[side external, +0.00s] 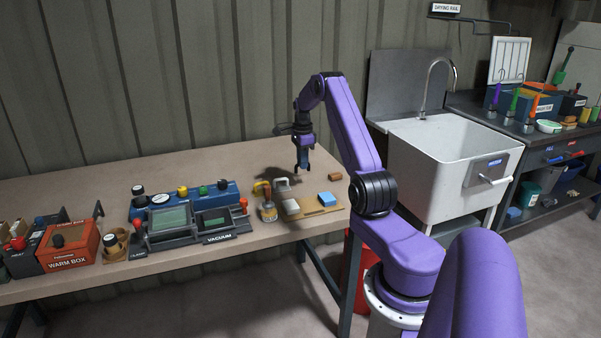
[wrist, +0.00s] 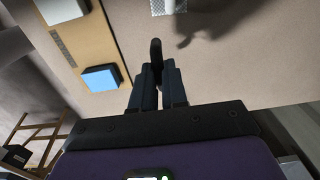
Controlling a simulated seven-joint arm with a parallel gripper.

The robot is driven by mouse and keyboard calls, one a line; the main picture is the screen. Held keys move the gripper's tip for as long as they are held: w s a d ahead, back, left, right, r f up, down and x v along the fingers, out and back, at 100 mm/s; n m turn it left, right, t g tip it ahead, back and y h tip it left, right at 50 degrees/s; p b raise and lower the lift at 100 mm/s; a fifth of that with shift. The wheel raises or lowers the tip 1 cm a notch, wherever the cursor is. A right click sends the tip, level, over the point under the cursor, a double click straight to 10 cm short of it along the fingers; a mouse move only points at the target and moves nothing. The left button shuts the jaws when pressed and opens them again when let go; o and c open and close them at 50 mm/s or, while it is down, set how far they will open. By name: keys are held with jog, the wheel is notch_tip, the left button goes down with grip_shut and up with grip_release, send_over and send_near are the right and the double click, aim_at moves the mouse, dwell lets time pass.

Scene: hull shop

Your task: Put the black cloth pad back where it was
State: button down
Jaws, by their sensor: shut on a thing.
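My gripper (side external: 299,173) is above the right end of the bench and points down. In the wrist view my gripper (wrist: 163,75) is shut on a thin black thing, seen edge-on, which looks like the black cloth pad (wrist: 156,52). It sticks out past the fingertips and is clear of the tan board. In the side view the pad is too small and dark to tell from the fingers. The tan board (side external: 307,211) lies on the bench nearby, with a blue block (side external: 326,198) and a pale block (side external: 291,206) on it.
A brown block (side external: 335,177) and a white piece (side external: 282,185) lie near the gripper. The vacuum unit (side external: 190,228) and the warm box (side external: 70,248) stand farther left. A sink (side external: 445,165) is right of the bench.

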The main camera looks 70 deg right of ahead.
aim_at(300, 171)
jog(key=shift+w+d+f, duration=0.35)
jog(key=shift+d+f, duration=0.05)
jog(key=shift+f, duration=0.25)
jog(key=shift+w+d+f, duration=0.35)
jog(key=shift+f, duration=0.25)
jog(key=shift+d+f, duration=0.1)
jog(key=shift+f, duration=1.5)
jog(key=shift+f, duration=0.15)
jog(key=c, duration=1.2)
grip_release()
jog(key=shift+o, duration=0.2)
